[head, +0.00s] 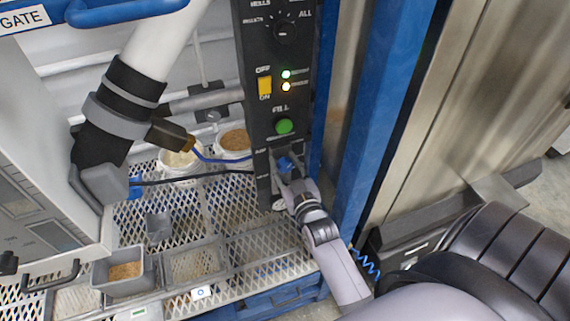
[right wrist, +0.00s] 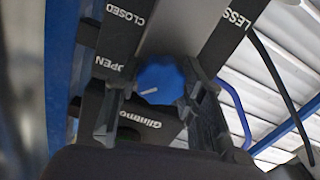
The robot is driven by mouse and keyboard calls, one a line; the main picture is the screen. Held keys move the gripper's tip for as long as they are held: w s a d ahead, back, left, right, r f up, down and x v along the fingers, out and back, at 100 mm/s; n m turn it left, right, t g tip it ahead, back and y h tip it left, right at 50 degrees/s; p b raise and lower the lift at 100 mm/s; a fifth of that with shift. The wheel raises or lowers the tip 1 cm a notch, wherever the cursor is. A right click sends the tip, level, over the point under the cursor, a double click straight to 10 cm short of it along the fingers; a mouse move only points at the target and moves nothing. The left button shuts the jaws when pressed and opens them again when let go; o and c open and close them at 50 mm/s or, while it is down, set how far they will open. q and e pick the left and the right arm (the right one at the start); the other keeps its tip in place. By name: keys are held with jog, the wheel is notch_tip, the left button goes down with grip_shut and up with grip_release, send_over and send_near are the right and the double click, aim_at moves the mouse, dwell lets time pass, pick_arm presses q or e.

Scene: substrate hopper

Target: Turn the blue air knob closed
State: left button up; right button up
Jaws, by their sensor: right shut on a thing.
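The blue air knob (head: 285,163) sits low on the black control panel (head: 252,45), under the green fill button (head: 284,126). My right gripper (head: 288,178) is at the knob, with its arm coming from the lower right. In the right wrist view the knob (right wrist: 160,80) sits between the two fingers of my right gripper (right wrist: 158,88), which are shut on it. A short white mark shows on the knob's face, towards the lower left. "OPEN" and "CLOSED" are printed at the left of that view, "LESS" at the upper right. My left gripper is not in view.
A blue post (head: 376,120) stands close to the right of the panel. A yellow switch (head: 264,86) and two lit lamps are above the button. Tubs of grain (head: 233,140) and a scoop-like tray (head: 125,272) stand on the mesh shelf at left.

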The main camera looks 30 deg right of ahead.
jog(key=shift+m, duration=0.4)
jog(key=m+p, duration=0.2)
jog(key=m, duration=0.1)
jog(key=shift+r, duration=0.1)
jog(key=m+p, duration=0.1)
jog(key=m, duration=0.3)
jog(key=shift+d+m, duration=0.1)
jog(key=shift+m, duration=0.2)
jog(key=m, duration=0.4)
jog(key=shift+f+m+p, duration=0.2)
jog(key=shift+m+p, duration=0.1)
jog(key=m, duration=0.4)
jog(key=shift+m, duration=0.4)
jog(key=o, duration=1.2)
jog(key=shift+c, duration=0.2)
